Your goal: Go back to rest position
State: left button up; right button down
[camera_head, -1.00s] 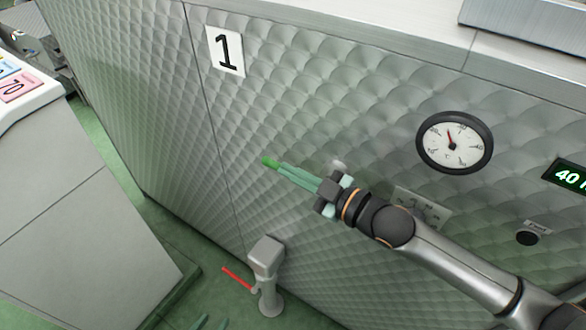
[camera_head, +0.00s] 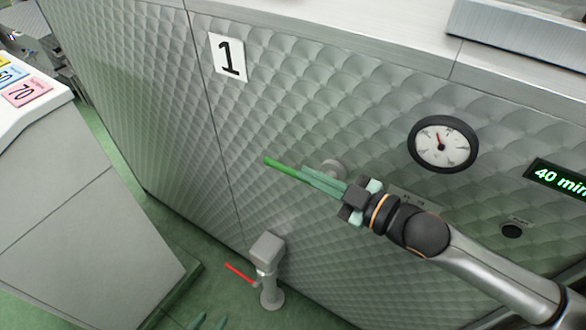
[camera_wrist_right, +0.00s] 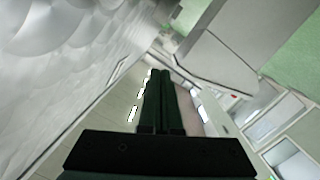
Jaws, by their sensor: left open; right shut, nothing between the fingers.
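My right gripper (camera_head: 303,172) reaches in from the right in front of the quilted metal panel. Its teal fingers are shut with nothing between them and point left. The right wrist view shows the two dark fingers (camera_wrist_right: 162,80) side by side. Only the fingertips of my left gripper (camera_head: 210,321) show at the bottom edge, apart and empty, low over the green floor.
The panel (camera_head: 330,110) bears a "1" plate (camera_head: 228,57), a round gauge (camera_head: 442,144), a "40 min" display (camera_head: 560,180) and a dark button (camera_head: 512,232). A grey post (camera_head: 268,270) with a red lever (camera_head: 240,273) stands below. A grey console (camera_head: 85,210) is at left.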

pick_arm(q)
jog(key=shift+f, duration=0.25)
pick_arm(e)
jog(key=shift+r+v, duration=0.15)
jog(key=shift+v, duration=0.85)
jog(key=shift+r+v, duration=0.1)
jog(key=shift+v, duration=0.9)
jog(key=shift+a, duration=0.15)
jog(key=s+d+f+m+g+h, duration=0.1)
jog(key=s+d+f+m+h, duration=0.1)
jog(key=f+m+h, duration=0.25)
jog(key=s+d+f+m+g+h, duration=0.1)
jog(key=s+d+f+m+h, duration=0.1)
jog(key=s+f+m+h, duration=0.3)
jog(key=s+d+f+m+g+h, duration=0.35)
jog(key=s+d+f+g, duration=0.25)
jog(key=s+d+f, duration=0.35)
jog(key=w+a+f+t+y, duration=0.2)
jog(key=a+f+t, duration=0.3)
jog(key=f, duration=0.6)
jog(key=shift+w+a+t+y, duration=0.2)
jog(key=shift+a+t+y, duration=0.25)
jog(key=shift+y, duration=0.15)
jog(key=shift+f, duration=0.1)
